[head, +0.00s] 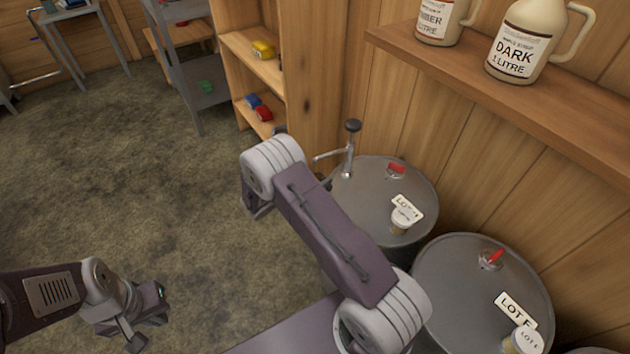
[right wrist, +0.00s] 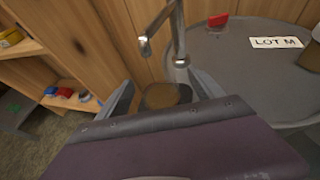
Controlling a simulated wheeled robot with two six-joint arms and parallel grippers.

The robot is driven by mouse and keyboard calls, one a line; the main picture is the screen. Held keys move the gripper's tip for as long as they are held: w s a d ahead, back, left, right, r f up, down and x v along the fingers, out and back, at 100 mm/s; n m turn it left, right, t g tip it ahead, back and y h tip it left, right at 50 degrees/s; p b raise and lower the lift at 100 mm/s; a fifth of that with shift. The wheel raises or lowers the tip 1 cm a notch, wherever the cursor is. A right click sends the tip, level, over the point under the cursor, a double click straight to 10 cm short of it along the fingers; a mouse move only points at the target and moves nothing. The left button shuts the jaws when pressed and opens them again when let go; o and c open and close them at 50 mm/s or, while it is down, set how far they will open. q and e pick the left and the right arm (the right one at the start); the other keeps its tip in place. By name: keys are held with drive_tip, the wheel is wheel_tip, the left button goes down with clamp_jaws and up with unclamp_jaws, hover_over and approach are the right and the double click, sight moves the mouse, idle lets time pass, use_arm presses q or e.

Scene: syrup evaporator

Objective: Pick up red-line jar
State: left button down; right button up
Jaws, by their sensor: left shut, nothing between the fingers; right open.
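No red line shows on any jar. In the right wrist view, a round brown-topped thing (right wrist: 166,95), perhaps a jar seen from above, sits below a metal spout, between the fingers of my right gripper (right wrist: 160,92). The gripper is open, one finger each side; I cannot tell whether they touch it. In the head view my right arm hides this spot. Small white-lidded jars stand on the drums, one by the LOT M tag (head: 402,218) and one by the LOT F tag (head: 526,341). My left gripper (head: 150,316) is shut and empty, low over the floor.
A grey drum (head: 375,200) with a metal pump spout (head: 348,150) and a second drum (head: 470,285) stand along the wooden wall. A shelf (head: 510,85) above holds jugs (head: 525,40). A wooden rack (head: 262,80) stands behind. The floor at left is clear.

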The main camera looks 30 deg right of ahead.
sight(319, 169)
drive_tip(key=x, duration=0.4)
drive_tip(key=shift+w+f, duration=0.2)
drive_tip(key=shift+w, duration=0.05)
drive_tip(key=shift+c, duration=0.6)
clamp_jaws()
drive_tip(key=shift+r, duration=0.15)
drive_tip(key=shift+a+r, duration=0.1)
drive_tip(key=shift+r, duration=0.6)
drive_tip(key=s+a, duration=0.3)
drive_tip(key=a, duration=0.5)
drive_tip(key=s+a, duration=0.4)
drive_tip(key=a, duration=0.4)
drive_tip(key=shift+a, duration=0.2)
drive_tip(key=shift+p, duration=0.35)
